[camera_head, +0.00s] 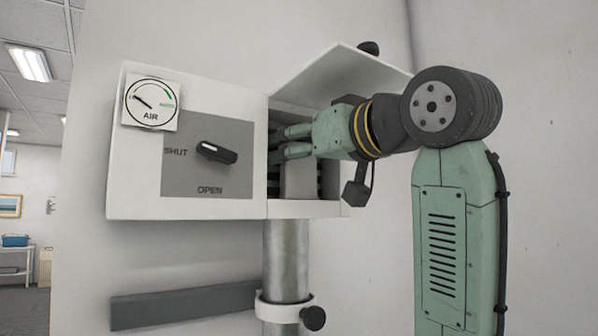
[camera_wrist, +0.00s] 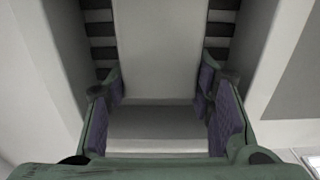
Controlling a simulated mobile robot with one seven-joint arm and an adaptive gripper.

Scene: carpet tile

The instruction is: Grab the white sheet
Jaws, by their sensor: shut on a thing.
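The white sheet (camera_head: 299,181) stands upright inside the open compartment of the wall box, below my gripper's fingers in the head view. It also shows in the wrist view as a pale flat panel (camera_wrist: 158,38) running up between the fingers. My gripper (camera_head: 279,146) reaches into the compartment from the right. In the wrist view my gripper (camera_wrist: 160,84) has one purple-padded finger at each side edge of the sheet and is shut on it. The sheet's far end and back are hidden.
The white box (camera_head: 240,98) has a raised lid (camera_head: 345,65) over my wrist. Its front carries an AIR gauge (camera_head: 150,103) and a black knob (camera_head: 217,152) between SHUT and OPEN marks. Dark slots (camera_wrist: 101,30) line the compartment. A metal pipe (camera_head: 286,260) stands below.

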